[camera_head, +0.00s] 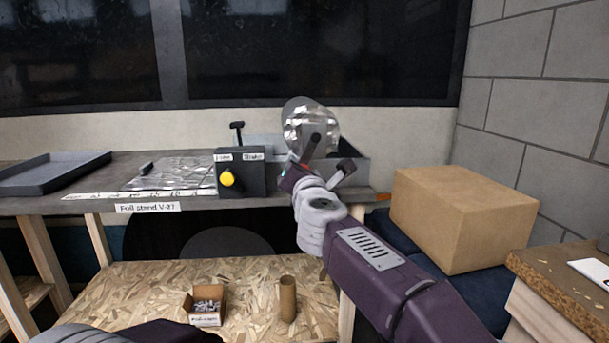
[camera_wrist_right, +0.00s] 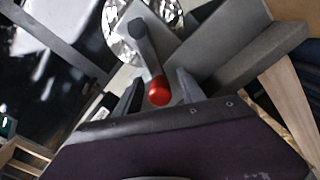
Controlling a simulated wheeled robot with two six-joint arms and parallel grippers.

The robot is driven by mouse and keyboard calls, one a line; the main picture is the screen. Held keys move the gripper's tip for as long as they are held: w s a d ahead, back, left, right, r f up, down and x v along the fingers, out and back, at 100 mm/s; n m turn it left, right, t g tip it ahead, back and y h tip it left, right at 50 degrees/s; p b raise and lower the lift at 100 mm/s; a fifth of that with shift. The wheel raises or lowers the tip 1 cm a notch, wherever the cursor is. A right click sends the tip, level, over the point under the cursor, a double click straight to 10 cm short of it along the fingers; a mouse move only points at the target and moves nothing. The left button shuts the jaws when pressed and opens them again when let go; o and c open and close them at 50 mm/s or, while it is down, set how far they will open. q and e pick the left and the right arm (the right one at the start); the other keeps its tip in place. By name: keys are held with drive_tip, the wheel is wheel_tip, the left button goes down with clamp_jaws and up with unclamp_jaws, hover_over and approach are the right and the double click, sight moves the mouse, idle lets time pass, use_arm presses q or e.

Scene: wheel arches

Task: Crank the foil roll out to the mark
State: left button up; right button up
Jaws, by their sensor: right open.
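The shiny foil roll (camera_head: 305,116) sits in a holder at the right end of the bench. A grey crank arm (camera_wrist_right: 145,50) with a red handle (camera_wrist_right: 159,92) is in front of it. My right gripper (camera_head: 318,170) is at the crank, jaws open; in the right wrist view its fingers (camera_wrist_right: 160,88) stand either side of the red handle. Whether they touch it I cannot tell. A foil sheet (camera_head: 172,173) lies flat on the bench beside a white scale strip (camera_head: 140,194). Part of my left arm shows at the bottom left; its gripper is out of view.
A dark box with a yellow knob (camera_head: 228,179) and two labels stands left of the roll, a black T-handle (camera_head: 237,126) behind it. A grey tray (camera_head: 52,171) lies far left. A cardboard box (camera_head: 460,215) stands right. A small carton (camera_head: 205,306) and tube (camera_head: 288,298) stand below.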

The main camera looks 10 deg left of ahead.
drive_tip(key=b+v, duration=0.1)
drive_tip(key=v, duration=0.7)
drive_tip(key=shift+s+b, duration=0.25)
drive_tip(key=shift+b, duration=0.05)
